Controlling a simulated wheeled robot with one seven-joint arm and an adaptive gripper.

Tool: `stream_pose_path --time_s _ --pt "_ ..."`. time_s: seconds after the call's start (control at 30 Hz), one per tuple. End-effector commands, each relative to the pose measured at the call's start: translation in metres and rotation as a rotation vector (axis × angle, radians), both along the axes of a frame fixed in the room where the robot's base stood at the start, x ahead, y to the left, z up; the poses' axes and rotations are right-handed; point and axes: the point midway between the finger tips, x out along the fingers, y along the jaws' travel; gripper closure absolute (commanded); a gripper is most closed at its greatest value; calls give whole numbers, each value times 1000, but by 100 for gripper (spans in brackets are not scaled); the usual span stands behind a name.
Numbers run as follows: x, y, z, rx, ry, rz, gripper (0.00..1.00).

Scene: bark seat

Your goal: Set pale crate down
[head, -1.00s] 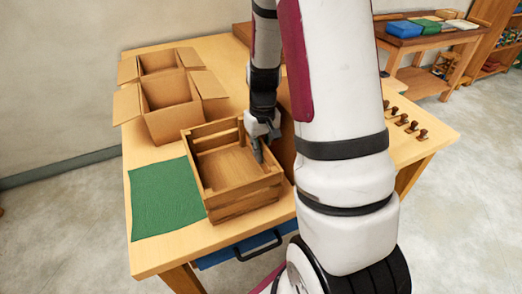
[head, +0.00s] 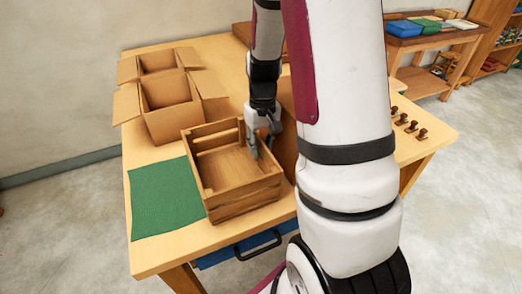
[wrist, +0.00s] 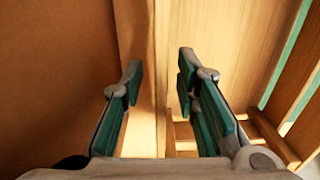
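The pale wooden crate (head: 243,200) stands upright on the table, just right of the green mat (head: 165,197); it appears empty. My gripper (head: 262,146) is at the crate's right wall, pointing down. In the wrist view my gripper (wrist: 160,78) has its two fingers apart, with the top of the crate wall (wrist: 161,130) between them. A gap shows on each side of the wall, so the fingers do not appear to press on it. The lower ends of the fingers in the head view overlap the crate's inside.
Two open cardboard boxes (head: 168,108) stand behind the crate. A brown upright panel (head: 284,150) is close to its right, beside my gripper. Several dark pegs (head: 410,126) stand at the table's right. The mat is bare.

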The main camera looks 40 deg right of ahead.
Motion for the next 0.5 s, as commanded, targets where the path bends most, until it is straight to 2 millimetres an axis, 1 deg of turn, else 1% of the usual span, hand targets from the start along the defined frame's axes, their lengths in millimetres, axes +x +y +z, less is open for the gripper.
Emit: stream_pose_path --time_s 0.03,0.1,0.3,0.4,0.5 --pt "1 -1 11 -3 -6 1 72" --pt "2 -1 27 -3 -7 2 72" --pt "1 -2 67 -1 -5 2 72" --pt "0 -2 82 -2 -4 2 72" --pt "0 -2 93 -2 -4 1 72"
